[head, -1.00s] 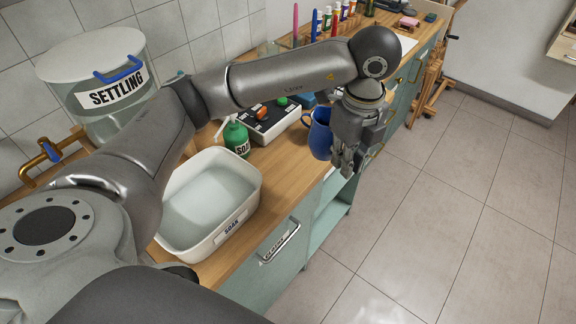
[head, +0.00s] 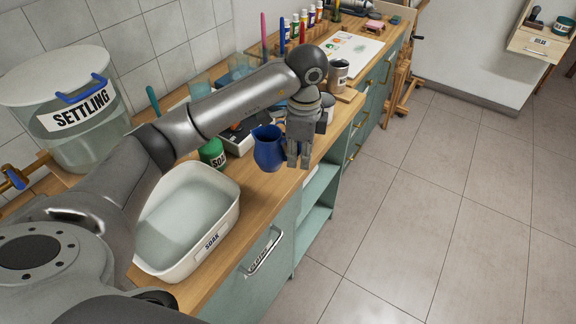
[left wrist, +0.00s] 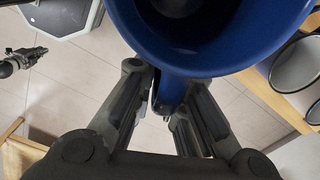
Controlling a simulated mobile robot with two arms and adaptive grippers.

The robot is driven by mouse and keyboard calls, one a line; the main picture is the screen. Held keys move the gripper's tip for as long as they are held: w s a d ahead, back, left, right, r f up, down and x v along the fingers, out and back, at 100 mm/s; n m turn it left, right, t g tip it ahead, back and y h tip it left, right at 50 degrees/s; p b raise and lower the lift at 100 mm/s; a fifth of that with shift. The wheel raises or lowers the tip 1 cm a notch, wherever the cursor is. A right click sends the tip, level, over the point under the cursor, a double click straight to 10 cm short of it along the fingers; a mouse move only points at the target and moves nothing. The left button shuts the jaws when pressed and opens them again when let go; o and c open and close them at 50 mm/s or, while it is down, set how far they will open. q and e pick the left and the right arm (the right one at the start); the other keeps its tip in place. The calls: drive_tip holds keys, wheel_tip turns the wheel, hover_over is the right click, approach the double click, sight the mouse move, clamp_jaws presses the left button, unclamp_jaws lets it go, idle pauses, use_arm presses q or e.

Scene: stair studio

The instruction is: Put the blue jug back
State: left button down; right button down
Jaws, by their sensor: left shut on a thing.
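The blue jug (head: 268,150) is upright at the front edge of the wooden counter in the head view. My left gripper (head: 298,160) is beside it on the right, pointing down. In the left wrist view the jug (left wrist: 215,60) fills the top, its open mouth facing the camera. My left gripper (left wrist: 168,108) is shut on the jug's handle (left wrist: 169,92) there. Whether the jug's base touches anything is hidden.
A white SOAK tub (head: 190,215) and a green soap bottle (head: 213,153) stand left of the jug. The SETTLING tank (head: 75,110) is at the left. Open shelves (head: 318,195) lie below the counter; the floor at right is clear.

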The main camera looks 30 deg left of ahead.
use_arm(q)
drive_tip(key=w+a+f, duration=0.1)
drive_tip(key=a+f, duration=0.1)
drive_tip(key=f, duration=0.1)
drive_tip(key=w+a+f+p, duration=0.1)
drive_tip(key=f, duration=0.1)
drive_tip(key=shift+w+a, duration=0.25)
drive_tip(key=shift+w, duration=0.05)
drive_tip(key=f, duration=0.1)
drive_tip(key=f+p, duration=0.1)
drive_tip(key=f, duration=0.1)
drive_tip(key=shift+w+a+p, duration=0.15)
drive_tip(key=shift+a+p, duration=0.1)
drive_tip(key=shift+p, duration=0.1)
drive_tip(key=shift+f, duration=0.45)
drive_tip(key=shift+f, duration=0.15)
drive_tip(key=c, duration=1.5)
unclamp_jaws()
